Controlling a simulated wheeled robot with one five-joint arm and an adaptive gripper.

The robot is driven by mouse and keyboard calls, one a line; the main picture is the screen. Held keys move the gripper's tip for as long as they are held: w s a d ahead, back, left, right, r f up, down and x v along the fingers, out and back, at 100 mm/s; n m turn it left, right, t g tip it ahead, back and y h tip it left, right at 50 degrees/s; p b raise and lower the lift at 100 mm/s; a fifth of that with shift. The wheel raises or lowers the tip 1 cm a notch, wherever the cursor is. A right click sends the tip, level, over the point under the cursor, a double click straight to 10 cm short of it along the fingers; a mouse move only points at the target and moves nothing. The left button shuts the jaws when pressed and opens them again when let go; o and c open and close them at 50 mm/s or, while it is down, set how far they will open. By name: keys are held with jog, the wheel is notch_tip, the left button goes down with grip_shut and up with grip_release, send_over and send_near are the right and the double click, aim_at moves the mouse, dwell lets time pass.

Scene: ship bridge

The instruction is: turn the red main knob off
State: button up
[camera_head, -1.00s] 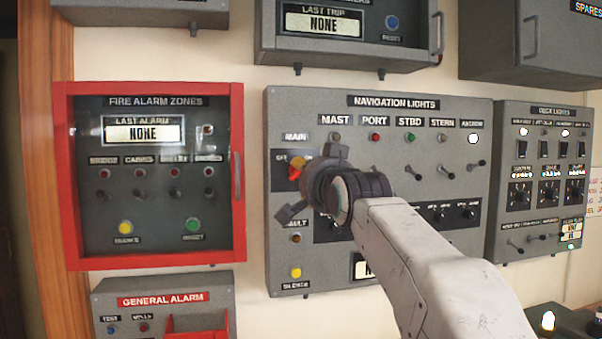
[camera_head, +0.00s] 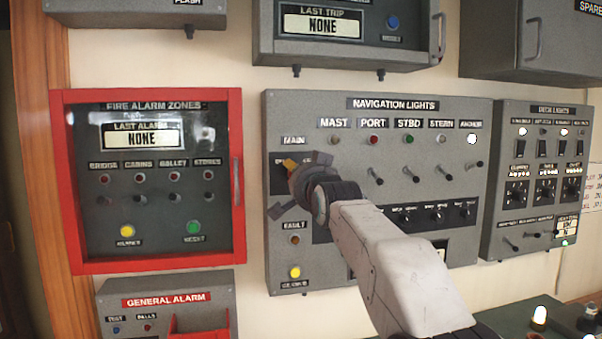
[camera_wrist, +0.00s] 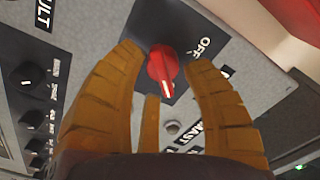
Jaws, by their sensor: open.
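The red main knob (camera_wrist: 162,70) shows in the wrist view on a dark plate, with an OFF label at its upper right. A white mark on the knob runs toward the lower part of that picture, not at OFF. My gripper (camera_wrist: 163,58) is open, its orange fingers on either side of the knob. I cannot tell if they touch it. In the head view my gripper (camera_head: 284,172) is at the MAIN position of the navigation lights panel (camera_head: 420,145) and hides the knob.
The red-framed fire alarm box (camera_head: 240,165) stands close on the left. Toggle switches for mast, port, stbd, stern and anchor are to the right; the anchor lamp (camera_head: 471,139) is lit. Fault and yellow silence (camera_head: 294,272) lie below the gripper.

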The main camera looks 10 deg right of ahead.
dwell(0.3)
grip_shut()
dwell(0.3)
